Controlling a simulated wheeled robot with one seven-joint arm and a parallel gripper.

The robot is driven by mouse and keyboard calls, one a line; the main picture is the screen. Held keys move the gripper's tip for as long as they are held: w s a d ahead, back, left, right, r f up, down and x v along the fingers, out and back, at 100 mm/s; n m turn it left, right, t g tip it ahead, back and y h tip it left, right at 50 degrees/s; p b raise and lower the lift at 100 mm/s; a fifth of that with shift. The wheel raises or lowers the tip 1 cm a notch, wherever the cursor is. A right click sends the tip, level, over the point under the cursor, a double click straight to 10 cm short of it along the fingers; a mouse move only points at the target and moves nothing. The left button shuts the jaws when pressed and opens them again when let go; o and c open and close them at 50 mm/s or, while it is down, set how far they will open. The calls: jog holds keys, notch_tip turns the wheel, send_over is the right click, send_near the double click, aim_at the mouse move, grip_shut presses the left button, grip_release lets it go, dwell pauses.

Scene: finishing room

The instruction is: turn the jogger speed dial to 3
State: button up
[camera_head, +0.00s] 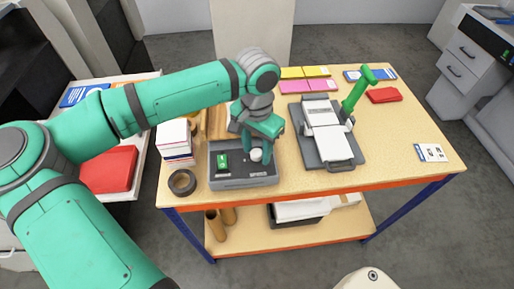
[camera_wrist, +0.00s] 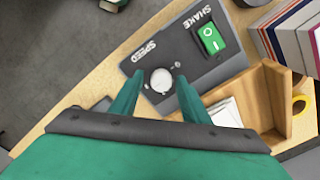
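The jogger (camera_head: 243,181) is a grey box at the front left of the workbench. It bears a white round speed dial (camera_head: 256,155), which also shows in the wrist view (camera_wrist: 161,80) beside the word SPEED. A green shake switch (camera_wrist: 210,38) sits next to it, also seen in the head view (camera_head: 221,161). My gripper (camera_head: 262,158) is over the dial from above. In the wrist view my gripper's (camera_wrist: 159,77) two teal fingers stand apart, one on each side of the dial, with a small gap to it. I cannot read the dial's setting.
A dark tape roll (camera_head: 182,182) and a stack of paper pads (camera_head: 175,141) stand left of the jogger. A wooden tray (camera_wrist: 275,100) lies close beside it. A grey device with a green lever (camera_head: 357,90) stands to the right. The bench's front right is mostly clear.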

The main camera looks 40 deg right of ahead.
aim_at(257, 153)
dwell(0.3)
notch_tip(257, 153, up, 11)
dwell(0.5)
jog(key=shift+f, duration=0.15)
dwell(0.3)
